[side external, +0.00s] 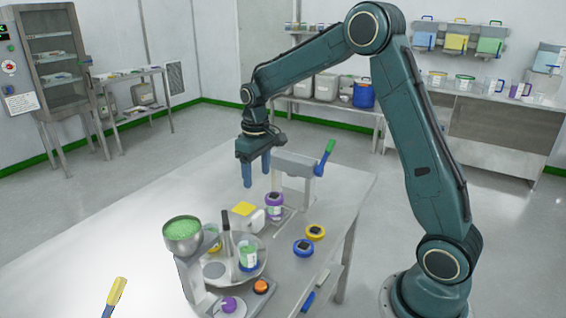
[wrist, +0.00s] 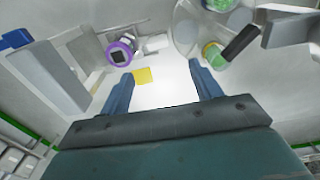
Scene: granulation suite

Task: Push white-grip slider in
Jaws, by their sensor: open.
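My gripper (side external: 257,173) is open and empty, pointing down above the table's far part; its two blue fingers (wrist: 160,69) also show apart in the wrist view. A small white block (side external: 252,220), which looks like the white grip, sits between the yellow square and the purple-lidded jar; a white piece shows beside the jar in the wrist view (wrist: 156,43). The slider's travel is too small to make out.
A round turntable (side external: 214,270) holds a green-labelled jar (side external: 248,257) and a dark upright post (side external: 227,235). A bowl of green granules (side external: 183,232) stands at the left. The table's left is largely clear.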

